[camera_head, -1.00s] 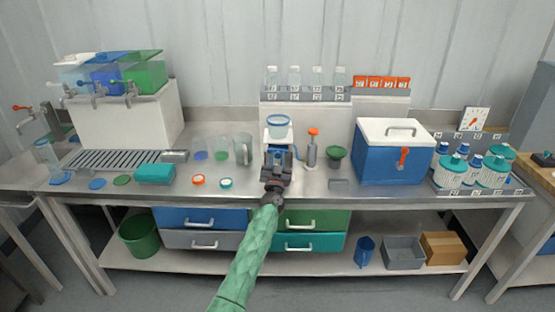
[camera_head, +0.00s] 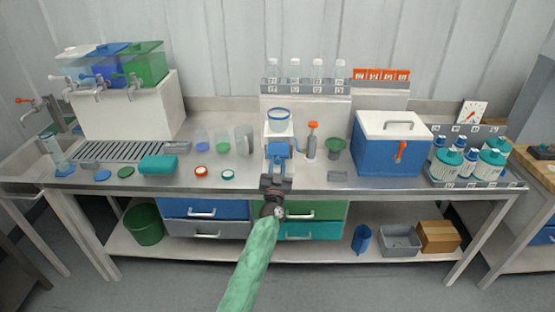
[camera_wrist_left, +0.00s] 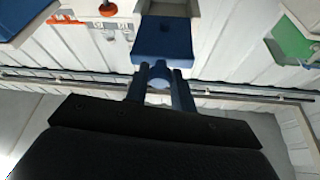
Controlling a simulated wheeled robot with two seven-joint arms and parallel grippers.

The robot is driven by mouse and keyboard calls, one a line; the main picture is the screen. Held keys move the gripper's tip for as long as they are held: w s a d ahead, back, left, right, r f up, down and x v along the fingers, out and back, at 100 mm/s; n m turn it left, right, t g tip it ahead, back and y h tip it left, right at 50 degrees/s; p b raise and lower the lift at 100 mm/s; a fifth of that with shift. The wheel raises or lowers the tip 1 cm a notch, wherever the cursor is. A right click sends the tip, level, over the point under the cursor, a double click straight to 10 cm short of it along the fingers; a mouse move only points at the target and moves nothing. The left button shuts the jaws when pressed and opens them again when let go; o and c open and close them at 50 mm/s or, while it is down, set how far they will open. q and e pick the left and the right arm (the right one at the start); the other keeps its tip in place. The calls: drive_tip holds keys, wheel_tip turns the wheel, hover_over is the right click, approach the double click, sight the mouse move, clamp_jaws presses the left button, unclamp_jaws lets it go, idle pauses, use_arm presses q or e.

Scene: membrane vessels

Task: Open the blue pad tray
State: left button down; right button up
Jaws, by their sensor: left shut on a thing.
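The white bench device (camera_head: 278,127) stands at the middle of the bench with a clear, blue-rimmed cup (camera_head: 279,117) on top. The blue pad tray (camera_head: 279,149) shows at the device's front, towards me. My left gripper (camera_head: 277,172) is in front of it, over the bench's front edge. In the left wrist view the blue tray (camera_wrist_left: 162,38) lies straight ahead, and the left gripper (camera_wrist_left: 159,82) is shut on its rounded front part. The fingers partly hide that part. My right gripper is not in view.
Clear beakers (camera_head: 222,143) stand left. Coloured drawers (camera_head: 205,208) lie under the bench. A blue-and-white cooler (camera_head: 390,155) stands farther right.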

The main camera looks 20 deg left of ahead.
use_arm(q)
drive_tip(key=c, duration=1.2)
unclamp_jaws()
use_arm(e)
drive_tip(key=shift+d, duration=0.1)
use_arm(q)
drive_tip(key=shift+o, duration=0.2)
drive_tip(key=shift+s+d+f+b, duration=0.1)
drive_tip(key=shift+s+f+b, duration=0.25)
drive_tip(key=shift+s, duration=0.1)
drive_tip(key=b+v, duration=0.2)
drive_tip(key=v, duration=0.4)
drive_tip(key=shift+s, duration=0.35)
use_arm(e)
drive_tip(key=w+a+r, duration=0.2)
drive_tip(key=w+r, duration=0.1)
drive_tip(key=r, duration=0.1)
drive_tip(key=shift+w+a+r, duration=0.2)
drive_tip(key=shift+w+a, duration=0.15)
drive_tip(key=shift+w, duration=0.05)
use_arm(q)
drive_tip(key=shift+d, duration=0.15)
